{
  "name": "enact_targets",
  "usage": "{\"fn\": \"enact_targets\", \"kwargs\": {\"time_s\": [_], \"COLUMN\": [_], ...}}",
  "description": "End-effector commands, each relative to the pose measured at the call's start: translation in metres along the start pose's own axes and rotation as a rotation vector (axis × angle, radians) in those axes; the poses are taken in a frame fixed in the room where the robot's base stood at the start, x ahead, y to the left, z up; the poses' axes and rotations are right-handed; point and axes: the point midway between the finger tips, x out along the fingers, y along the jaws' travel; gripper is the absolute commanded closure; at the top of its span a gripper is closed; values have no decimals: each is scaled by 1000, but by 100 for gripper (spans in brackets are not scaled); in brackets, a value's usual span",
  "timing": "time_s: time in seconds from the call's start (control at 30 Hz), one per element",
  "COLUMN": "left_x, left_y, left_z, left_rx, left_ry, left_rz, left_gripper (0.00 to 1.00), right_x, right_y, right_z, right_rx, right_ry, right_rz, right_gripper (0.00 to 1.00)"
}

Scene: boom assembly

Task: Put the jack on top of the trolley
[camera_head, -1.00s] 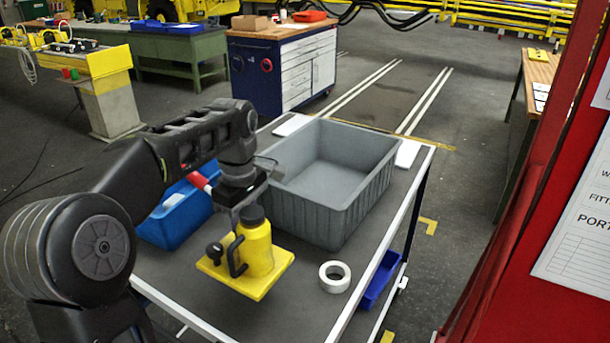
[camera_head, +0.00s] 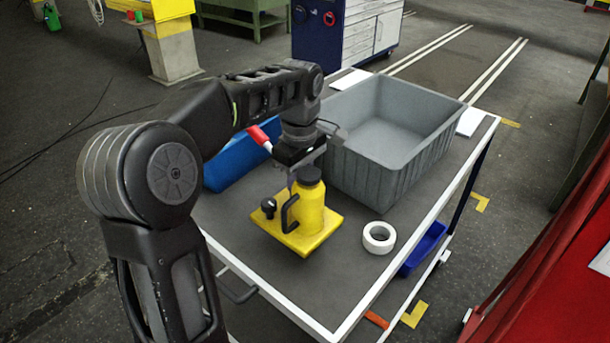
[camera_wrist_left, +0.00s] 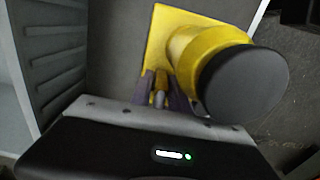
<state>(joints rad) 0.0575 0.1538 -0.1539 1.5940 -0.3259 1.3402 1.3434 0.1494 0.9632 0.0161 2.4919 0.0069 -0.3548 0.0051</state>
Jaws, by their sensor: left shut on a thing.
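The jack (camera_head: 312,208) is a yellow bottle shape with a black cap, a black handle and a flat yellow base plate. It is upright over the front part of the grey trolley top (camera_head: 330,290). Whether its base touches the top or hangs just above it, I cannot tell. My left gripper (camera_head: 291,188) is shut on the jack near its handle, beside the bottle. In the left wrist view the fingers (camera_wrist_left: 160,92) close at the handle, and the black cap of the jack (camera_wrist_left: 240,82) hides part of its body. My right gripper is not in view.
On the trolley, a large grey bin (camera_head: 390,165) stands behind the jack, a blue bin (camera_head: 232,162) is behind-left, and a white tape roll (camera_head: 379,237) lies to the right. A small blue tray (camera_head: 422,250) hangs at the right side. The front trolley top is clear.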

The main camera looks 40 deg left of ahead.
Motion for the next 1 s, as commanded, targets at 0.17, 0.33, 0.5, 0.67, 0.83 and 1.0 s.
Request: {"fn": "enact_targets", "kwargs": {"time_s": [0.17,0.33,0.5,0.67,0.83,1.0], "left_x": [12,14,14,22,40,51], "left_y": [1,2,2,1,1,2], "left_z": [0,0,0,0,0,-1], "left_rx": [-1,-1,-1,-1,-1,-1], "left_ry": [1,1,1,1,1,1], "left_rz": [8,10,10,8,6,9], "left_gripper": [100,100,100,100,100,100], "right_x": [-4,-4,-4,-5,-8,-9], "right_y": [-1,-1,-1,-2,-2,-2], "right_z": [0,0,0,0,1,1], "right_rx": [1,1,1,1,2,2], "right_ry": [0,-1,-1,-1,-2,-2], "right_rz": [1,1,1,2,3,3], "right_gripper": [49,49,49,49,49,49]}}
